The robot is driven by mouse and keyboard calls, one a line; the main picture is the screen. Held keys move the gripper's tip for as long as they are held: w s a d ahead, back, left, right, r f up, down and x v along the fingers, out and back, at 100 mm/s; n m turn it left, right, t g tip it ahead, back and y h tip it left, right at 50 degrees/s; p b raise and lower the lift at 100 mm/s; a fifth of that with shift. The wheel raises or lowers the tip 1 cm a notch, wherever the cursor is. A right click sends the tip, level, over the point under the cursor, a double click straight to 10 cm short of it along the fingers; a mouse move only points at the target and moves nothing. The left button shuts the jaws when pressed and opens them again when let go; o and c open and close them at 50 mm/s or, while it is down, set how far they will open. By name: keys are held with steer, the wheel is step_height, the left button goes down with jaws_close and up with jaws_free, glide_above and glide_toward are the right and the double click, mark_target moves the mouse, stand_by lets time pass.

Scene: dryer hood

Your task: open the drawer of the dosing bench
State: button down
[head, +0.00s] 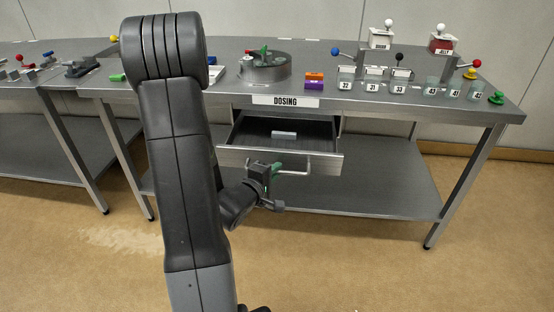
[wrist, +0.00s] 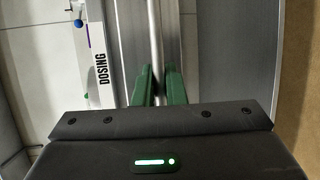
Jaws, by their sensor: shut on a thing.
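The drawer (head: 318,157) of the dosing bench (head: 350,104) stands pulled out under the "DOSING" label (head: 285,101), with its inside showing and a small light block (head: 284,134) in it. Its bar handle (head: 300,173) runs along the drawer front. My gripper (head: 275,169) is at the left part of this handle. In the wrist view its green fingers (wrist: 158,86) are shut on the handle bar (wrist: 154,40), one on each side. The label also shows in the wrist view (wrist: 102,68).
The bench top holds a round metal device (head: 264,68), orange and purple blocks (head: 314,80), and several numbered cups with coloured knobs. A lower shelf (head: 370,190) lies beneath the drawer. A second bench (head: 40,100) stands at left. The floor in front is clear.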

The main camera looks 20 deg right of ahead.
steer(key=shift+s+a, duration=0.35)
steer(key=shift+s, duration=0.2)
steer(key=shift+s+a, duration=0.3)
steer(key=shift+s, duration=0.25)
steer(key=c, duration=1.5)
jaws_free()
steer(key=p+v, duration=0.2)
steer(key=v, duration=1.2)
steer(key=shift+w+d, duration=0.1)
steer(key=shift+w, duration=0.05)
steer(key=b+x, duration=0.2)
steer(key=x, duration=1.1)
steer(key=shift+d, duration=0.3)
steer(key=shift+w+f, duration=0.1)
